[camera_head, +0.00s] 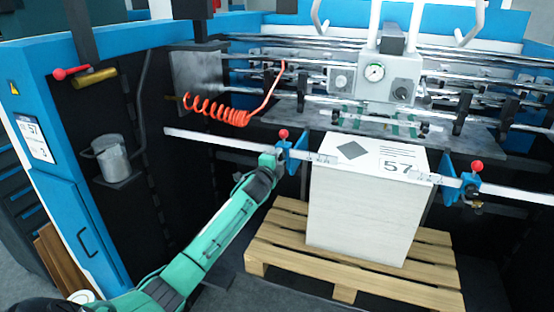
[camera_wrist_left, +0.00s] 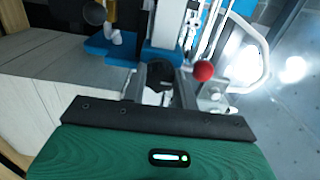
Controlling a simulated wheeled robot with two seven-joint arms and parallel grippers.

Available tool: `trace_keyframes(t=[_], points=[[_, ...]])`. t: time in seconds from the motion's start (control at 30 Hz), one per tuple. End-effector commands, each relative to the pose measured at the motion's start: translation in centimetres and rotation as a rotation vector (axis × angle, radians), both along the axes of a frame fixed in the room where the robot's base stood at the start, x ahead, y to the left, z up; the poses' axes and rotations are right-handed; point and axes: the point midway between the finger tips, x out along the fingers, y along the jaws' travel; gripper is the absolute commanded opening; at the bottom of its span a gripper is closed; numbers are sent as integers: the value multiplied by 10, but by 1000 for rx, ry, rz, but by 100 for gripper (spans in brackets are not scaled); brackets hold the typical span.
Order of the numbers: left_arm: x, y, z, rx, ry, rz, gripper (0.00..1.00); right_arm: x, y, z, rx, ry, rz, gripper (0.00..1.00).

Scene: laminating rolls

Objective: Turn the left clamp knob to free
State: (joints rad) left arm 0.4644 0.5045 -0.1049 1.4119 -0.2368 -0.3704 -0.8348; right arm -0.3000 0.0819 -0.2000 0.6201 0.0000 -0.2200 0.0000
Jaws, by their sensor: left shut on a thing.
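The left clamp is a blue block (camera_head: 295,157) on the white scale bar, with a red ball (camera_head: 283,133) on top. My left gripper (camera_head: 274,160) meets its left side, and the knob is hidden there in the head view. In the left wrist view my gripper (camera_wrist_left: 160,82) is shut on a dark round knob (camera_wrist_left: 158,74) in front of the blue clamp body (camera_wrist_left: 108,50). The red ball (camera_wrist_left: 203,71) is just right of the fingers. I cannot tell how far the knob is turned. My right gripper is not in view.
A white paper stack (camera_head: 355,205) marked 57 stands on a wooden pallet (camera_head: 285,262), right of my left arm. The right clamp (camera_head: 469,187) is farther along the scale bar (camera_head: 225,143). An orange coiled hose (camera_head: 215,110) hangs behind the bar.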

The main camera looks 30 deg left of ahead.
Motion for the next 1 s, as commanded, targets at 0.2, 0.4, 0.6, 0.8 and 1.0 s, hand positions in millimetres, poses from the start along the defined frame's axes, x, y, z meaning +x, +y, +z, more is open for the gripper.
trace_keyframes(t=[0.2,0.4,0.6,0.8,1.0], points=[[0,1,3,0,-4,0,50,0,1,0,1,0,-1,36],[0,0,1,0,-2,0,50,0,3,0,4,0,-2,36],[-12,-3,-1,2,-1,-1,50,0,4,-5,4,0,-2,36],[-42,-10,-3,2,-1,-1,50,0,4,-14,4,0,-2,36],[-77,-18,-2,4,-2,-1,50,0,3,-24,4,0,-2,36]])
